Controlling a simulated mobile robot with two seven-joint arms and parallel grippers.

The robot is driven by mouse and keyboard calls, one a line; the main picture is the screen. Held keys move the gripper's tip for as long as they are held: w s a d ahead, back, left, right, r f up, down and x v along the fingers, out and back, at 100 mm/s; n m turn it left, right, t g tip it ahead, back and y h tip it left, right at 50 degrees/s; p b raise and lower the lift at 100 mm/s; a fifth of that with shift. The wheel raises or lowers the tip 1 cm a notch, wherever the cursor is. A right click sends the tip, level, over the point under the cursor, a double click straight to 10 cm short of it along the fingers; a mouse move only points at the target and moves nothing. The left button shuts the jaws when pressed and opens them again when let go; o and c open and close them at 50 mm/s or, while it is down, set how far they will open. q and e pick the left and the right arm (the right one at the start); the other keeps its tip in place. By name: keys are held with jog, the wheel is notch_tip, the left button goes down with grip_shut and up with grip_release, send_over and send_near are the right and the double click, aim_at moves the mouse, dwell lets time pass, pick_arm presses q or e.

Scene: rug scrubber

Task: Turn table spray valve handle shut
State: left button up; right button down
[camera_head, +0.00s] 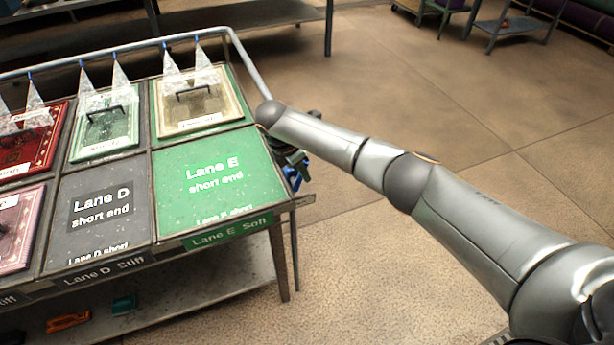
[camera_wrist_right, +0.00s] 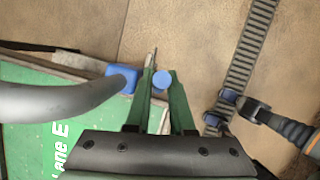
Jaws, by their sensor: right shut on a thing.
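My right gripper (camera_head: 292,160) is at the right edge of the wash table, mostly hidden behind its own wrist in the head view. In the right wrist view, its green fingers (camera_wrist_right: 161,88) are closed around a round blue piece (camera_wrist_right: 162,79), which appears to be the spray valve handle. Some blue also shows below the gripper in the head view (camera_head: 292,178). The grey spray pipe (camera_head: 252,70) bends down to this corner. Clear fans of spray (camera_head: 205,70) come from blue-tipped nozzles along it. My left gripper is out of view.
The table holds rugs in lanes; a green Lane E panel (camera_head: 220,175) lies beside my gripper. In the wrist view, a grey curved pipe (camera_wrist_right: 60,102) with a blue end is close on the left, and a dark ribbed strap (camera_wrist_right: 250,45) on the right. Floor right of the table is open.

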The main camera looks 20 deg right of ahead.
jog(key=shift+a+h+b, duration=0.3)
jog(key=shift+a+h, duration=0.15)
jog(key=shift+h, duration=0.35)
jog(key=shift+a+h+b, duration=0.35)
jog(key=shift+h+b, duration=0.35)
jog(key=shift+h, duration=0.3)
jog(key=shift+r, duration=0.1)
jog(key=c, duration=0.8)
grip_release()
jog(key=shift+c, duration=0.2)
jog(key=shift+o, duration=0.3)
